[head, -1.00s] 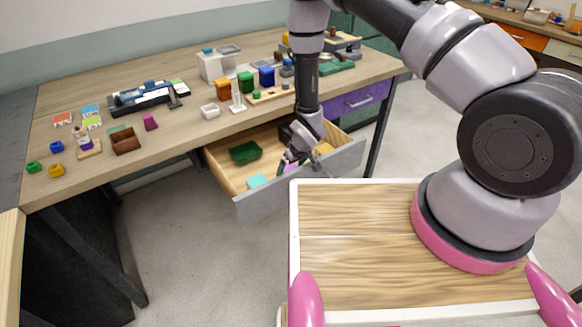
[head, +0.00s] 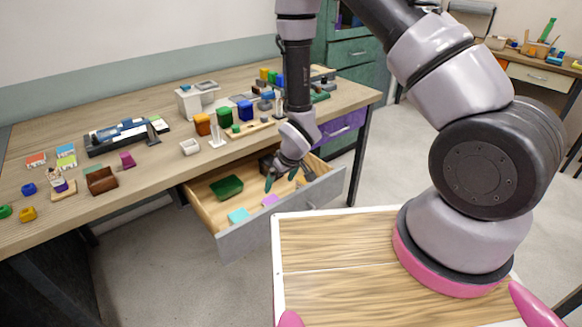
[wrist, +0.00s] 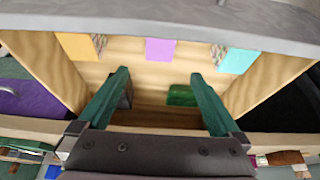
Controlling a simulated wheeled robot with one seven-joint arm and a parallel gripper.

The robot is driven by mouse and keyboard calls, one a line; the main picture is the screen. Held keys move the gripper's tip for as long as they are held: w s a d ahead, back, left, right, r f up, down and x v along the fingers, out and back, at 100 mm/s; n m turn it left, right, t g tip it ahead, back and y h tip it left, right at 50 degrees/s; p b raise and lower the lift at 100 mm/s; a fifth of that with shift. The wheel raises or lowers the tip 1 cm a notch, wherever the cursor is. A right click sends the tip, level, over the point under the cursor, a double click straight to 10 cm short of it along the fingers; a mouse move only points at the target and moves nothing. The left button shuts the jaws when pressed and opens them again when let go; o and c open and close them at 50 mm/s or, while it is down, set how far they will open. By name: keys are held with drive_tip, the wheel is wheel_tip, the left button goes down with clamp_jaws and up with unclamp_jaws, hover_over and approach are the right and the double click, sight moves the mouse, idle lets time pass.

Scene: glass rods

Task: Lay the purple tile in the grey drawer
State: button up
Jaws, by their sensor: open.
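The purple tile (head: 270,200) lies flat on the floor of the open grey drawer (head: 240,240), near its front panel. It also shows in the wrist view (wrist: 160,50), between and beyond my fingers. My gripper (head: 283,183) is open and empty above the drawer, a little above and behind the tile. In the wrist view its two green fingers (wrist: 160,102) are spread wide with nothing between them. The tile and the fingers look apart.
In the drawer are a cyan tile (head: 238,215) left of the purple one, a dark green block (head: 226,187), and an orange tile (wrist: 76,46). The tabletop above holds a brown box (head: 101,180), coloured blocks and a white holder (head: 190,147).

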drive_tip(key=w+d+r+m+t, duration=0.15)
drive_tip(key=d+r, duration=0.25)
drive_tip(key=r, duration=0.7)
drive_tip(key=w+d+r+m, duration=0.1)
drive_tip(key=d+r+m, duration=0.25)
drive_tip(key=r, duration=0.65)
drive_tip(key=w+d+r+m, duration=0.1)
drive_tip(key=d+r, duration=0.4)
drive_tip(key=r, duration=0.6)
drive_tip(key=s+d+r+m+t, duration=0.1)
drive_tip(key=s+d+r, duration=0.3)
drive_tip(key=s+r, duration=0.4)
drive_tip(key=s+d+r+m+t, duration=0.1)
drive_tip(key=s+d+r+m, duration=0.3)
drive_tip(key=s+r, duration=0.5)
drive_tip(key=shift+s+d+r+h, duration=0.3)
drive_tip(key=shift+s+d, duration=0.35)
drive_tip(key=shift+s, duration=0.2)
